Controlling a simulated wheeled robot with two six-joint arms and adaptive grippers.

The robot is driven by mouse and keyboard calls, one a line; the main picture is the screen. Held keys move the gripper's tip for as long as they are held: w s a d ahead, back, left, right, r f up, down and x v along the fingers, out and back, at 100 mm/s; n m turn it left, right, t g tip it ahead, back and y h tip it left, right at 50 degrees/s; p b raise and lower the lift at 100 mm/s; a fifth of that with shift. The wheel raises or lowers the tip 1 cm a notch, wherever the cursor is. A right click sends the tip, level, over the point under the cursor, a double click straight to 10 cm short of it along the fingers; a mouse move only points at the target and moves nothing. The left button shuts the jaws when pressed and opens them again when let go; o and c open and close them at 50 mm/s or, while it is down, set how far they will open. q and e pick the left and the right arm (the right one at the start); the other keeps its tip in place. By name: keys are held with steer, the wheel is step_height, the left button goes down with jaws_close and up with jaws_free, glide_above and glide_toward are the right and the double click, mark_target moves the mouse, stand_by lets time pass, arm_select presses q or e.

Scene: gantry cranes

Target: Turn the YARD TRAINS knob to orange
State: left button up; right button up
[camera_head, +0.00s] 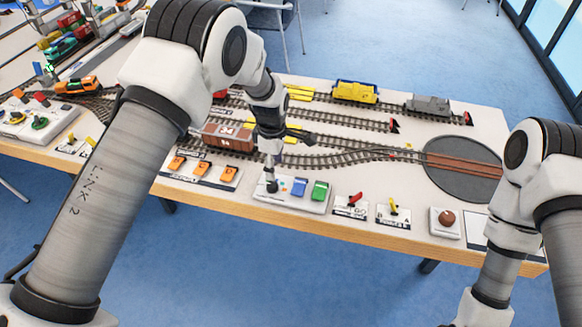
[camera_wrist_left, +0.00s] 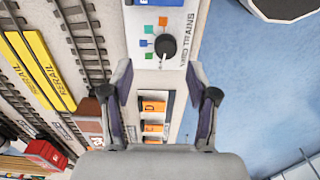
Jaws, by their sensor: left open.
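In the head view the knob (camera_head: 271,186) is at the panel's left end, partly hidden. My left gripper (camera_head: 271,170) is above it, pointing down. Its fingers (camera_wrist_left: 160,78) are open and empty, apart from the knob. My right gripper is out of view.
Blue (camera_head: 299,187) and green (camera_head: 320,190) buttons sit right of the knob. A panel with several orange switches (camera_head: 201,170) is to its left. Red (camera_head: 354,199) and yellow (camera_head: 394,205) levers stand further right. Tracks and a brown wagon (camera_head: 229,137) lie behind.

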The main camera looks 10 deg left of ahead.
mark_target(272, 185)
arm_select(q)
steer(key=f, duration=0.1)
steer(key=s+a+f, duration=0.1)
steer(key=shift+s+a+f+p, duration=0.2)
steer(key=shift+f+p, duration=0.15)
steer(key=f, duration=0.3)
steer(key=d+f, duration=0.1)
steer(key=shift+w+f+p, duration=0.15)
steer(key=shift+w+p, duration=0.15)
steer(key=shift+w, duration=0.1)
steer(key=shift+s+a, duration=0.2)
steer(key=shift+a, duration=0.05)
steer(key=shift+c, duration=0.4)
jaws_close()
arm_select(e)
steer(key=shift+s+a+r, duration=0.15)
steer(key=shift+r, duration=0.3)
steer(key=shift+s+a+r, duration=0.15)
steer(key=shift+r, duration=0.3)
